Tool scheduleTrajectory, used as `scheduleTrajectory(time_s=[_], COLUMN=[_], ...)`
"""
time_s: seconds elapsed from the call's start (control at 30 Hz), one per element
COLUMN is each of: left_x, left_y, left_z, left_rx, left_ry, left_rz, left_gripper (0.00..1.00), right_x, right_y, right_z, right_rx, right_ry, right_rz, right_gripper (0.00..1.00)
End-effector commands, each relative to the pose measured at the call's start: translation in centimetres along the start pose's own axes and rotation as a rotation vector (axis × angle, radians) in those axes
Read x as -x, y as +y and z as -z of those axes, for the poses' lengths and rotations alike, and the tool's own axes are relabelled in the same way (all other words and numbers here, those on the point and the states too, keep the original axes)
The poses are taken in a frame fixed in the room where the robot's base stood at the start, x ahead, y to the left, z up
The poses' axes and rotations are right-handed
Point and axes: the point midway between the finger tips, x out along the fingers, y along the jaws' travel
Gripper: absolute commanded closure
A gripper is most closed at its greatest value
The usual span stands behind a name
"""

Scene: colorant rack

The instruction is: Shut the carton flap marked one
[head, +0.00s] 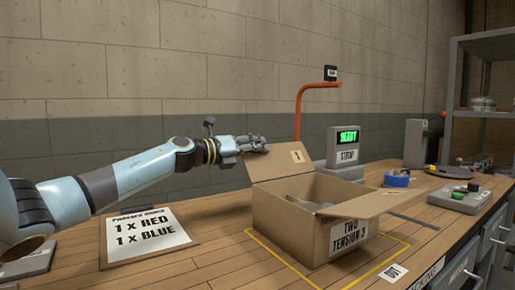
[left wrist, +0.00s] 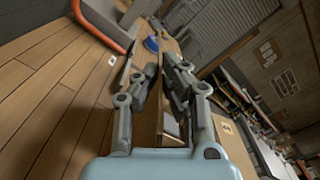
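The open brown carton (head: 285,228) stands on the wooden bench in the head view. Its flap marked one (head: 278,165) stands up at the far left side, with a "1" label (head: 297,156) near its top right. Another flap (head: 365,204) sticks out to the right. My left gripper (head: 262,146) is at the upper left edge of the marked flap; I cannot tell whether it touches. In the left wrist view its fingertips (left wrist: 161,68) lean in, with a narrow gap and brown board behind. Whether they hold anything is unclear. My right gripper is out of view.
A clipboard (head: 148,236) reading "1 x RED, 1 x BLUE" lies left of the carton. A strap machine (head: 348,158) with a green "READY" display and an orange arch (head: 298,112) stand behind it. A blue tape roll (head: 396,180) lies to the right. Yellow lines surround the carton.

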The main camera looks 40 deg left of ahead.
Motion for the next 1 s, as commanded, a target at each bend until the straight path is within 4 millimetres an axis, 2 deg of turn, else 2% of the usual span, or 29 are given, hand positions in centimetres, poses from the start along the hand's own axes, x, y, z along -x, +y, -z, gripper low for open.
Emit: scheduleTrajectory(time_s=[0.03, 0.1, 0.2, 0.23, 0.57, 1.0], left_x=[0.0, 0.0, 0.0, 0.0, 0.0, 0.0], left_y=[0.1, 0.1, 0.1, 0.1, -0.4, -5.5], left_z=[0.1, 0.1, 0.1, 0.1, -0.5, -6.6], left_rx=[0.0, 0.001, 0.001, 0.001, -0.002, -0.002], left_ry=[0.002, 0.002, 0.001, 0.001, 0.0, 0.0], left_rz=[-0.001, -0.001, -0.001, -0.001, 0.001, 0.001], left_gripper=[1.0, 0.87, 0.74, 0.73, 0.73, 0.73], right_x=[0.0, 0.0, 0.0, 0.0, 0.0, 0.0], right_y=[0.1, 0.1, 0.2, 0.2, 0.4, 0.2], right_z=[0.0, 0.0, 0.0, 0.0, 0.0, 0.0], right_rx=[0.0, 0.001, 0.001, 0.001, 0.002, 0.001], right_ry=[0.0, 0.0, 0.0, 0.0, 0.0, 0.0], right_rz=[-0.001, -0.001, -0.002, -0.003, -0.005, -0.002], right_gripper=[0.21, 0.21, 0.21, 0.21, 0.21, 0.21])
